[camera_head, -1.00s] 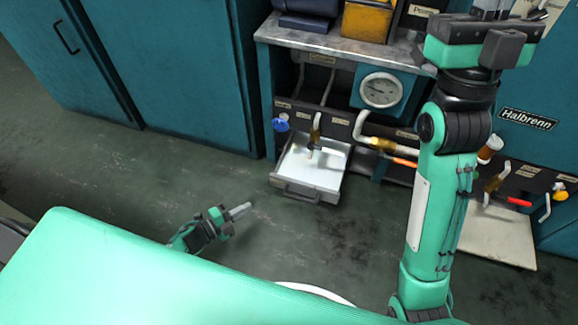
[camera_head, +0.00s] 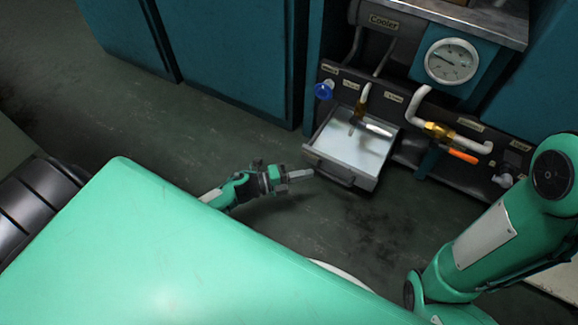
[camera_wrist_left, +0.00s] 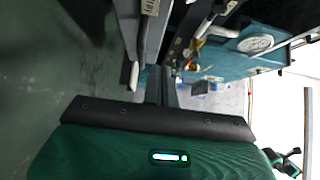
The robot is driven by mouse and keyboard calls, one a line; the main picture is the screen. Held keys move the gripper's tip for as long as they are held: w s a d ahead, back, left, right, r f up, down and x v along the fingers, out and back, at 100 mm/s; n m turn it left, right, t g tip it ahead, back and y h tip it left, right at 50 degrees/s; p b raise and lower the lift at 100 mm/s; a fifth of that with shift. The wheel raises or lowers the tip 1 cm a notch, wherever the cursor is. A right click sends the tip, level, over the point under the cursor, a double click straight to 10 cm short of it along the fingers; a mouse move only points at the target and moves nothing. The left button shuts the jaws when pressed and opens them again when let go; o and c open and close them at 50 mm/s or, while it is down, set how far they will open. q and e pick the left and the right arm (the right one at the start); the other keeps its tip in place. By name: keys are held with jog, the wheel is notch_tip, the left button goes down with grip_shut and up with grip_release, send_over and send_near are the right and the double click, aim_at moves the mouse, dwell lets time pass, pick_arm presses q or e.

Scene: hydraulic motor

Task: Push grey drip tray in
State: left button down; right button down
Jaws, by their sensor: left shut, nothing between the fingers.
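The grey drip tray (camera_head: 345,154) is a shallow drawer with a pale inside and a dark front handle (camera_head: 334,175). In the head view it sticks out from under the pipework, low on the teal cabinet unit. My left gripper (camera_head: 309,173) is shut and empty, its tip close to the left part of the tray's front; I cannot tell whether it touches. In the left wrist view the dark shut fingers (camera_wrist_left: 161,86) point away from the camera, beside a grey panel at the upper left. My right arm shows at the right, but its gripper is out of frame.
A tap (camera_head: 363,98) with a pale lever hangs over the tray. A blue knob (camera_head: 324,91), a gauge (camera_head: 452,62) and an orange-handled valve (camera_head: 462,156) are nearby. Teal cabinets (camera_head: 228,60) stand at the left. The dark floor (camera_head: 205,125) before them is clear.

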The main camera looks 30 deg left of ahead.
aim_at(317, 167)
pick_arm(q)
jog(key=w+b, duration=0.1)
jog(key=w+d+b, duration=0.1)
jog(key=w, duration=0.1)
jog(key=w+b, duration=0.1)
jog(key=w, duration=0.1)
jog(key=shift+w+d+f, duration=0.1)
jog(key=shift+w+d, duration=0.1)
jog(key=shift+d, duration=0.2)
jog(key=shift+w, duration=0.1)
